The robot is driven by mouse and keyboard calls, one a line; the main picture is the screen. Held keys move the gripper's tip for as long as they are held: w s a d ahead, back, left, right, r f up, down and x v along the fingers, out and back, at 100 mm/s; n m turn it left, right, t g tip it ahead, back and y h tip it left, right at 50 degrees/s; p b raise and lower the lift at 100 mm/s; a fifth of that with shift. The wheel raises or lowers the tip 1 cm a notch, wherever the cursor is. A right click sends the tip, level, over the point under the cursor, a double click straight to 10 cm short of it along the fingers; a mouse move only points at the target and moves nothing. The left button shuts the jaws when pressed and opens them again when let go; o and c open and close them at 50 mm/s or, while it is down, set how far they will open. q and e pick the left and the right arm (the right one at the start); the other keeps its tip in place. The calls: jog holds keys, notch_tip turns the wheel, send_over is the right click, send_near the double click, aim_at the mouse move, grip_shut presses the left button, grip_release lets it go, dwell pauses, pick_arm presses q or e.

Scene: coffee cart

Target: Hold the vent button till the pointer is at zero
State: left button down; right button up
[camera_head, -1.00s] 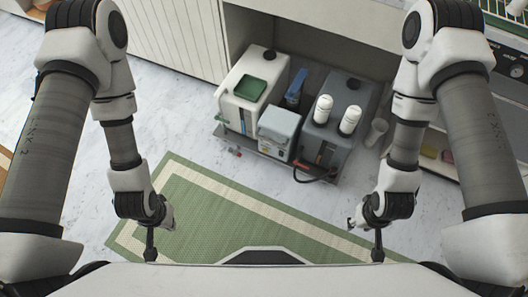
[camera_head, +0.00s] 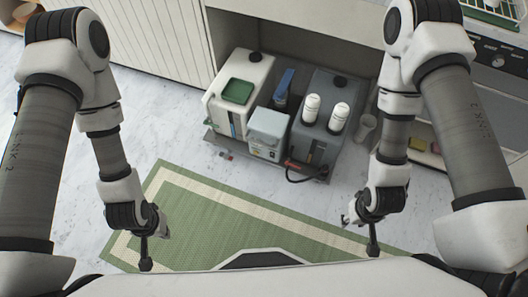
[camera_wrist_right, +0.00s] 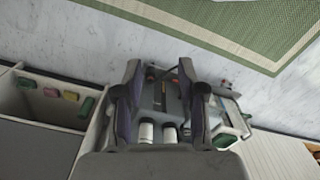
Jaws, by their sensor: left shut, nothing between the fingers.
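A small grey box with a front panel (camera_head: 268,133) stands between a white tank (camera_head: 240,80) and a dark grey tank (camera_head: 325,115) in a low bay. The vent button and the pointer are too small to make out. My left gripper (camera_head: 160,222) is shut and empty above the green mat, well short of the tanks. My right gripper (camera_head: 352,212) hangs over the mat's right part, also apart from the tanks. In the right wrist view its fingers (camera_wrist_right: 160,68) stand apart with nothing held; the tanks show beyond and between them.
Two white bottles (camera_head: 312,108) stand on the dark tank, and a blue-handled thing (camera_head: 284,88) is behind the grey box. A clear cup (camera_head: 365,127) stands to the right. A green mat (camera_head: 215,215) lies on the marble floor. Counter edges and a shelf enclose the bay.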

grip_shut()
dwell(1.1)
